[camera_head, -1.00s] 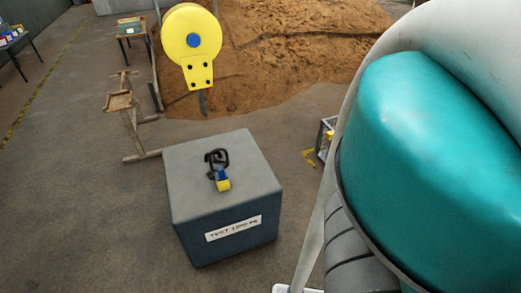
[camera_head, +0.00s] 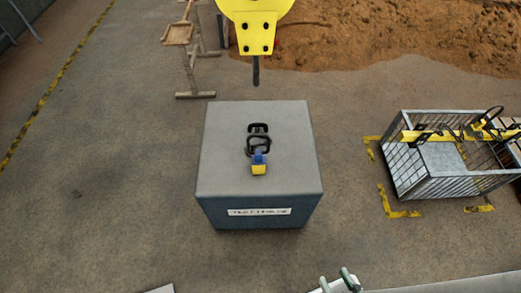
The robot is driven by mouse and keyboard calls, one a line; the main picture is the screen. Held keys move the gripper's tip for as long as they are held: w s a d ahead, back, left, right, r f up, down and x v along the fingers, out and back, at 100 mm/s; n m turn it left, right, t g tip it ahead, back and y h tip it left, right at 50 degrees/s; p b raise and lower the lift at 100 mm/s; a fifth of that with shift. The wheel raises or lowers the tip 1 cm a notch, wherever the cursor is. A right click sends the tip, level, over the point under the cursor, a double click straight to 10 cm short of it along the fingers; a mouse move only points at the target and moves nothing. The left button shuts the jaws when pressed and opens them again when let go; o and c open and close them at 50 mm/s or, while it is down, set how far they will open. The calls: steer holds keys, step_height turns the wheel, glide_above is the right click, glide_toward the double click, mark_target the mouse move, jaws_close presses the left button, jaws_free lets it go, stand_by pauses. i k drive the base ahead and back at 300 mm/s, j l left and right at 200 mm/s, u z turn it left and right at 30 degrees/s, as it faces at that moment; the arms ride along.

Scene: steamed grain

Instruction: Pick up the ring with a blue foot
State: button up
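A dark ring (camera_head: 248,148) with a blue foot (camera_head: 258,157) sits on top of a grey block (camera_head: 222,171) in the middle of the view. A yellow piece (camera_head: 259,170) is at the near end of the blue foot. A second black loop shape shows just behind the ring; I cannot tell whether it is part of the same thing. My gripper is not in view.
A yellow hook block (camera_head: 256,35) hangs behind the grey block. A wire cage (camera_head: 440,187) holding yellow bars and black rings stands at the right, with yellow floor marks around it. A wooden stand (camera_head: 188,70) is behind left. Floor left of the block is clear.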

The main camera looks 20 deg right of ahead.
mark_target(258, 158)
steer(key=i+j+z, duration=0.2)
steer(key=i+j, duration=0.15)
steer(key=i+j+z, duration=0.2)
steer(key=j, duration=0.25)
steer(key=i+j+z, duration=0.2)
steer(key=i+j, duration=0.15)
steer(key=j, duration=0.15)
steer(key=k, duration=0.7)
